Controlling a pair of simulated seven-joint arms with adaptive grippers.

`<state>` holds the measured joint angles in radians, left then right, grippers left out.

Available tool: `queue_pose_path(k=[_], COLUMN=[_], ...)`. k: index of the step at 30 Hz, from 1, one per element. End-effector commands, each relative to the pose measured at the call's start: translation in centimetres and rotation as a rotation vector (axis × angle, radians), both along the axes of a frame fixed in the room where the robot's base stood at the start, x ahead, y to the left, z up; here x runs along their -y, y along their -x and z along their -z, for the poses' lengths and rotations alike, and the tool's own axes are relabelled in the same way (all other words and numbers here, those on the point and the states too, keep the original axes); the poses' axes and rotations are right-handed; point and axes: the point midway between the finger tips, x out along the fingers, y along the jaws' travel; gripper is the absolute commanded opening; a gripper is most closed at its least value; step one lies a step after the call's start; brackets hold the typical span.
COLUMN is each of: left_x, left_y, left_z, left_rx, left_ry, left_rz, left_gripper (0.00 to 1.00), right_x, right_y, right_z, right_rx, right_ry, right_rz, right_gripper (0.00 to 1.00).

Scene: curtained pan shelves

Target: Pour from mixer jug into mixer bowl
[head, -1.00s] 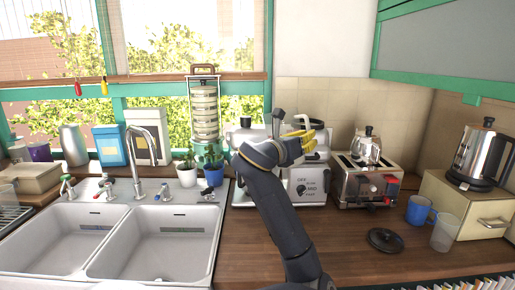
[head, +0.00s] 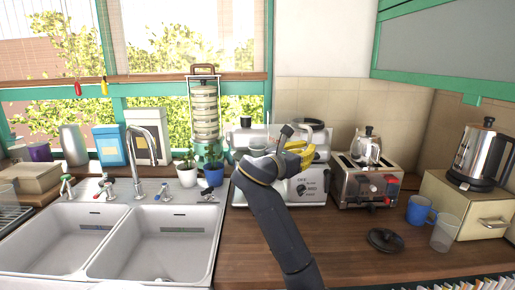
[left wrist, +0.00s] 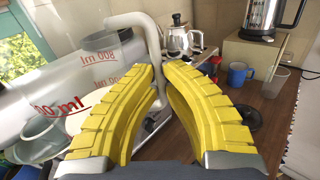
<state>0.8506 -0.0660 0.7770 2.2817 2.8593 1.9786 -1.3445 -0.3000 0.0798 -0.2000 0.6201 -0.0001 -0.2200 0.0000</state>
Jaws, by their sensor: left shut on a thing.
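My left gripper (head: 298,152) is in front of the white mixer (head: 312,188). In the left wrist view its yellow fingers (left wrist: 160,95) close around the grey handle of the mixer jug (left wrist: 103,52). The jug is clear, with red ml markings, and looks tilted toward the left. Its contents cannot be made out. A pale, round bowl (left wrist: 38,142), apparently the mixer bowl, shows at the lower left of the wrist view, partly hidden by the jug. In the head view my arm and gripper hide much of the jug and the mixer's front. My right gripper is out of view.
A toaster (head: 368,182) stands close to the right of the mixer. A black lid (head: 385,240), a blue mug (head: 420,210) and a clear cup (head: 445,233) sit farther right.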

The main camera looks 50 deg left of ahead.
Motion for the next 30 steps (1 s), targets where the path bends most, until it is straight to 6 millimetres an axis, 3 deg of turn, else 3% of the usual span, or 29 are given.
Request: queue_pose_path(k=[16, 30], left_x=[0.0, 0.0], left_y=[0.0, 0.0], left_z=[-3.0, -3.2], left_rx=[0.004, 0.004], left_ry=[-0.004, -0.003], left_rz=[0.000, 0.000], left_gripper=[0.00, 0.00], right_x=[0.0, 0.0], right_y=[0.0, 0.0], right_z=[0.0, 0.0], right_rx=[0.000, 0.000], right_ry=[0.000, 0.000], right_rz=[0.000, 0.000], right_gripper=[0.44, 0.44])
